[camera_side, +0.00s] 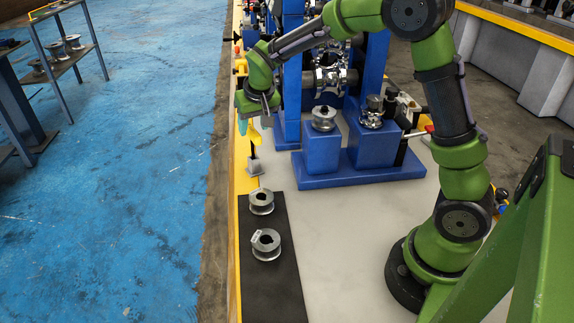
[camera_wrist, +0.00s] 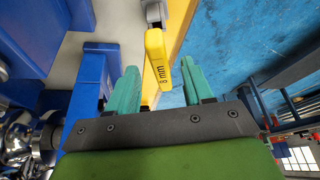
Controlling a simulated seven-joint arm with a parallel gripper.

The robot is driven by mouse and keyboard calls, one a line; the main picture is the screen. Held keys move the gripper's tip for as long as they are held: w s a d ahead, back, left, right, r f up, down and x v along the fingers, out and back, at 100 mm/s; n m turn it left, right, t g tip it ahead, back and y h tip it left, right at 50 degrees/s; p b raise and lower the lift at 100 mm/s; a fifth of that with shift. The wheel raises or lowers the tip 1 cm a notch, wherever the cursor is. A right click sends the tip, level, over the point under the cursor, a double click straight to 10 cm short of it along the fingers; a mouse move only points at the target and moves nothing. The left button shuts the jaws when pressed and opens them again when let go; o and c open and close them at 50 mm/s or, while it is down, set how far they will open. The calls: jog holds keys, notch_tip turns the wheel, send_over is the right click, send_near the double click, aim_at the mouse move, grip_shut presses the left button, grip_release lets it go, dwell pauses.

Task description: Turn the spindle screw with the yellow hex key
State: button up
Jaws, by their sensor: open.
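The yellow hex key (camera_wrist: 159,62) shows in the wrist view with "8 mm" on its handle. Its handle lies in the gap between my fingertips, with space on both sides. In the side view the yellow hex key (camera_side: 254,139) stands upright just below my gripper (camera_side: 245,121), above a small grey block. My gripper is open, and its two teal fingers also show in the wrist view (camera_wrist: 158,82). I cannot make out the spindle screw; the blue roller stand (camera_side: 322,153) is right of my gripper.
Two metal rollers (camera_side: 261,201) (camera_side: 266,245) lie on a black mat (camera_side: 272,284) at the front. A second blue block with a shiny roller (camera_side: 371,117) stands further right. Bare pale tabletop (camera_side: 345,230) lies in front of the blue stand. The table's yellow edge is close on the left.

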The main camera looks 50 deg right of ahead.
aim_at(251, 137)
jog(key=x, duration=0.6)
jog(key=shift+w+d+f, duration=0.1)
jog(key=shift+w+d, duration=0.05)
jog(key=shift+w, duration=0.2)
grip_shut()
notch_tip(251, 137, up, 10)
jog(key=shift+r, duration=0.1)
jog(key=c, duration=0.5)
grip_release()
jog(key=shift+c, duration=0.2)
grip_shut()
